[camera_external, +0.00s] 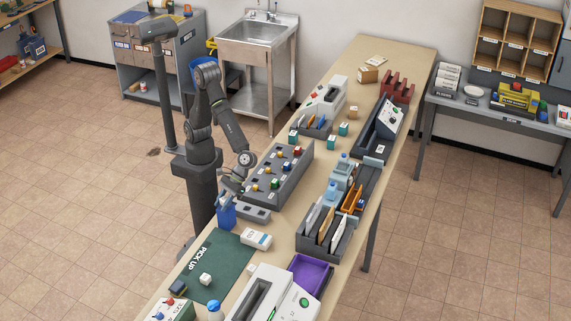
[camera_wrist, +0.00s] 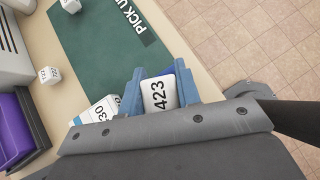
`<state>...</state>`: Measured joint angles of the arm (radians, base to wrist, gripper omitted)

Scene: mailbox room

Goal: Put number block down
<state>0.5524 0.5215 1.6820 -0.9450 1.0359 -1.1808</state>
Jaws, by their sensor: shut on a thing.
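My gripper (camera_external: 226,214) is shut on a white number block (camera_wrist: 158,96) marked 423. In the wrist view the block sits between the two blue fingers of my gripper (camera_wrist: 160,88), with its number face toward the camera. In the external view my gripper is low over the near left part of the long table, beside the far end of the green PICK UP mat (camera_external: 222,262). The mat also shows in the wrist view (camera_wrist: 95,45). The held block is hard to make out in the external view. I cannot tell whether it touches the table.
A white numbered box (camera_external: 256,239) lies close to the right of my gripper. A white block (camera_external: 205,279) is on the mat, and another (camera_wrist: 49,75) is on the table. A purple tray (camera_external: 311,274) and grey pegged panel (camera_external: 276,172) stand nearby. Much of the mat is clear.

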